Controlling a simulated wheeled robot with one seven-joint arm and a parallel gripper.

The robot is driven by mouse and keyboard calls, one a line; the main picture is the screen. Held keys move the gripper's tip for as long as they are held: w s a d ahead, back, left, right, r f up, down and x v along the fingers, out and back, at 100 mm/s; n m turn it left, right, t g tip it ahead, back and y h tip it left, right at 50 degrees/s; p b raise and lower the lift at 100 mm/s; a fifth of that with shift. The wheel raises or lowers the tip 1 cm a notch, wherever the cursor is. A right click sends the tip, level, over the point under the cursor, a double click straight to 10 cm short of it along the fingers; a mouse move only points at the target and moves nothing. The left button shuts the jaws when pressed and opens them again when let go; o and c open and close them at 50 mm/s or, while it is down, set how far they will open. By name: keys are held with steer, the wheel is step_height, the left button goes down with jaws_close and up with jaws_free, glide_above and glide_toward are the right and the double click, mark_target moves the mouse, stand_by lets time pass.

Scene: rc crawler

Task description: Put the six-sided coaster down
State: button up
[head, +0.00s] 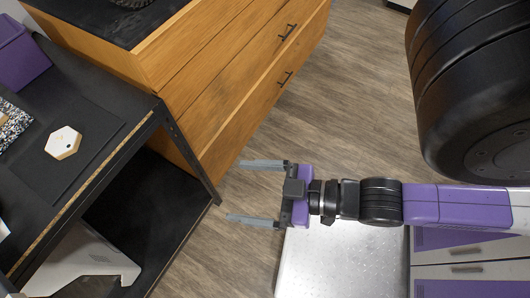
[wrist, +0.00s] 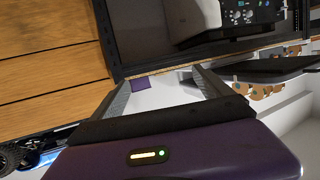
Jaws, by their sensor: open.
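The six-sided coaster (head: 63,142) is pale and wooden-looking, and it lies flat on the black top of a shelf unit (head: 66,76) at the left in the head view. A dark flat mat (head: 92,120) is on the same top, and the coaster appears to lie on it. My gripper (head: 254,192) is open and empty, its two grey fingers pointing left, to the right of the shelf unit and well apart from the coaster. In the wrist view my gripper (wrist: 158,88) also shows open with nothing between the fingers. I cannot make out the coaster there.
A purple bin (head: 20,58) and a speckled item (head: 10,122) are near the coaster. A wooden drawer cabinet (head: 235,75) with dark handles stands beside the shelf unit. A grey-white object (head: 85,262) sits on the lower shelf. Open wooden floor (head: 350,90) lies right of the cabinet.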

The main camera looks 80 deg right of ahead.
steer(key=shift+m+h, duration=0.3)
steer(key=s, duration=0.1)
steer(key=s+r, duration=0.2)
steer(key=shift+s+d, duration=0.35)
steer(key=shift+s, duration=0.05)
stand_by(1.2)
